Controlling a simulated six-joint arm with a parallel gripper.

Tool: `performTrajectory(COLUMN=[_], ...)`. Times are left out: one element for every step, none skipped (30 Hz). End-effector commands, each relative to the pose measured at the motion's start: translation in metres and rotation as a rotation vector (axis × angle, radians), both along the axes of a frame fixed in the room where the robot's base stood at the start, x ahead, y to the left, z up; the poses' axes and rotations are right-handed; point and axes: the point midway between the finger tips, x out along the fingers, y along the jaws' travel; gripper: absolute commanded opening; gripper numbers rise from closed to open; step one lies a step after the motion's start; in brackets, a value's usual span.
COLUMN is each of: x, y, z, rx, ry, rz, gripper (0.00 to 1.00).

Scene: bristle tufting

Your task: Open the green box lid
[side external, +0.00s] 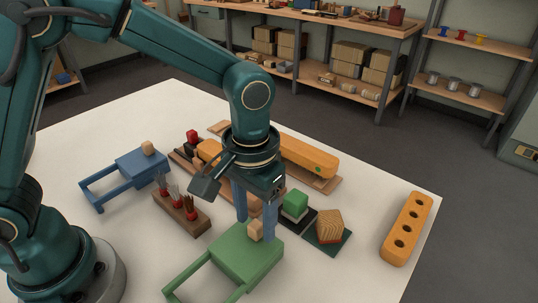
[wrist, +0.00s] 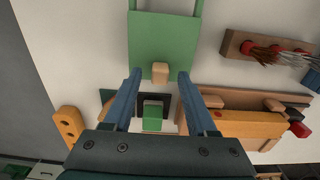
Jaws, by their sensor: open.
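The green box (side external: 240,254) sits at the front of the white table, its flat green lid (wrist: 162,38) on top and two green rails reaching out from one side. A small pale wooden knob (side external: 255,231) stands near one edge of the lid; it also shows in the wrist view (wrist: 160,73). My gripper (side external: 254,222) is open and points down over that edge. In the wrist view its two blue fingers (wrist: 159,76) are on either side of the knob, with a gap on each side. Whether the tips reach down to the lid is hard to tell.
A blue box (side external: 142,162) with similar rails and knob stands left. A wooden holder with bristle tufts (side external: 183,212) is close left of the green box. A green block (side external: 295,204), a bristle bundle (side external: 329,226) and an orange holed bar (side external: 407,229) lie right.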

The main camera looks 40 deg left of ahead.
Motion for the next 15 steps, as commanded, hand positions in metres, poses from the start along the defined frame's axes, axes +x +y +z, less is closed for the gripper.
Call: performTrajectory(x=[-0.0001,0.0000,0.0000,0.0000,0.0000,0.0001,0.0001,0.0001,0.0001,0.0001,0.0001,0.0001,0.0001,0.0001,0.0001], y=[0.0002,0.0001,0.0002,0.0002,0.0002,0.0002,0.0001,0.0001,0.0001,0.0001,0.0001,0.0001,0.0001,0.0001,0.0001], z=[-0.0028,-0.0037,-0.0044,-0.0046,-0.0046,-0.0045,-0.0044,-0.0044,-0.0043,-0.0043,-0.0043,-0.0042,-0.0042,-0.0042,-0.0041], rx=[0.000,0.000,0.000,0.000,-0.001,-0.001,-0.001,-0.001,-0.001,-0.001,-0.001,-0.001,-0.001,-0.001,-0.001], ry=[0.000,0.000,0.000,-0.001,-0.001,-0.001,-0.001,-0.001,-0.001,-0.001,-0.001,-0.001,-0.001,-0.001,-0.001], rz=[0.000,0.000,0.000,0.000,0.000,0.000,0.000,0.000,0.000,0.000,0.000,0.000,0.000,0.000,0.000], gripper=[0.57,0.57,0.57,0.57,0.57,0.57,0.57,0.57,0.57,0.46,0.35,0.19,0.08,0.00,0.00])
